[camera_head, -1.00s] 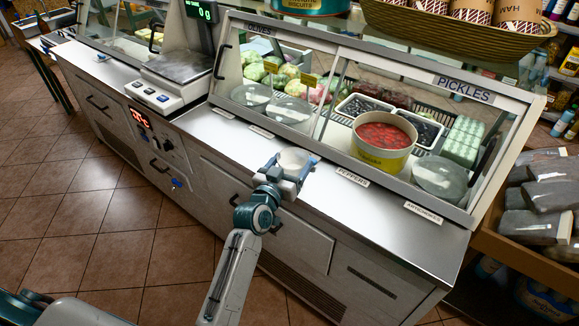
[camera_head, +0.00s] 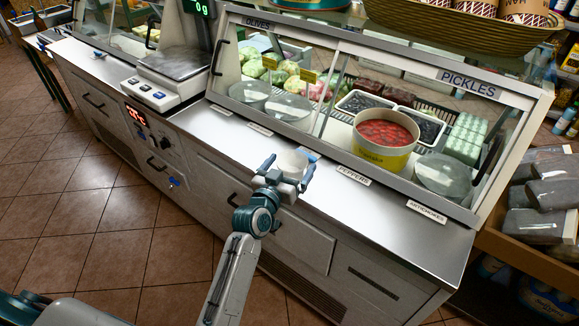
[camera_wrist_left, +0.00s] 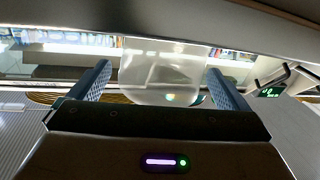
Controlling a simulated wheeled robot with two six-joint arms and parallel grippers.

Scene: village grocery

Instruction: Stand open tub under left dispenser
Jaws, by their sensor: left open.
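A small whitish, translucent open tub (camera_head: 292,163) stands at the front edge of the counter, below the glass case. My left gripper (camera_head: 288,168) is around it, with one finger on each side. In the left wrist view the tub (camera_wrist_left: 163,72) shows between the two blue fingers, with a narrow gap on each side, so the gripper is open and not clamped on it. The tub's base is partly hidden by the gripper. No dispenser can be made out in these views. My right gripper is not in view.
The sloped glass case (camera_head: 330,75) rises just behind the tub. The steel counter (camera_head: 205,122) is clear on both sides of the gripper.

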